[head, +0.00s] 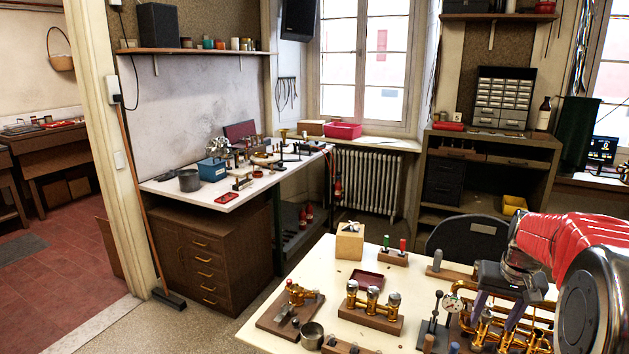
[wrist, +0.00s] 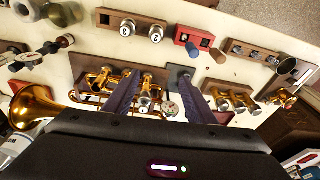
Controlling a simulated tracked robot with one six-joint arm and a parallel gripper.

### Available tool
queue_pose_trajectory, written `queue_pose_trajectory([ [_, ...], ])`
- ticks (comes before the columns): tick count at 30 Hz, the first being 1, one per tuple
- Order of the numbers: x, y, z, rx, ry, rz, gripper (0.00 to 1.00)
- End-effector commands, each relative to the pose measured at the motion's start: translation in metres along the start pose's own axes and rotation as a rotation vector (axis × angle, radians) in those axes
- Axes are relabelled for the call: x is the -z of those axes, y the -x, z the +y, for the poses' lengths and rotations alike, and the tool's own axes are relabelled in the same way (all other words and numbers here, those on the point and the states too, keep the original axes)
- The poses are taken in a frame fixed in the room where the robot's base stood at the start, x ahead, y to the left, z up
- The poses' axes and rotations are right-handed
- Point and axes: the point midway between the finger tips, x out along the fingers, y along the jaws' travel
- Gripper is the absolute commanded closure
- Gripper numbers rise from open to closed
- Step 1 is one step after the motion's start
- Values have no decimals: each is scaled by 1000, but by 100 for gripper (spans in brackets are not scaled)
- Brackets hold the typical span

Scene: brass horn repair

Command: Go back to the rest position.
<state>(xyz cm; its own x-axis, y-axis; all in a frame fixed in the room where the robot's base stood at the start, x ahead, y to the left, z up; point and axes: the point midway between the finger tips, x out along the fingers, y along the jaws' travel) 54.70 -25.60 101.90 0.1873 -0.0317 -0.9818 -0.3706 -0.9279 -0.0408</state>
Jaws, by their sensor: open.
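My gripper (head: 494,314) is at the right of the head view, above the cream workbench (head: 318,271), with its fingers pointing down. In the wrist view my gripper (wrist: 160,82) has its two dark fingers spread apart with nothing held between them. A brass horn with valves (wrist: 146,92) on a dark board shows behind and between the fingers; it also shows below the gripper in the head view (head: 487,334). I cannot tell how much height separates the fingers from it. A small round dial gauge (wrist: 169,109) shows between the fingers. The horn's underside is hidden.
A block with brass valves (head: 371,304), a brass part on a wooden board (head: 290,313), a metal cup (head: 312,335) and a wooden cube (head: 350,242) stand on the bench. A dark red tray (head: 367,281) lies among them. A dark chair (head: 467,238) is behind the bench.

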Motion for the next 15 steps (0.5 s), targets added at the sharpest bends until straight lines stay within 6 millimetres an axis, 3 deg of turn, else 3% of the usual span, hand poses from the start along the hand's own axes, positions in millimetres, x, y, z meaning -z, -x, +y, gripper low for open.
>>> queue_pose_trajectory([
  [15, -116, 47, -65, -5, 67, 27, 49],
])
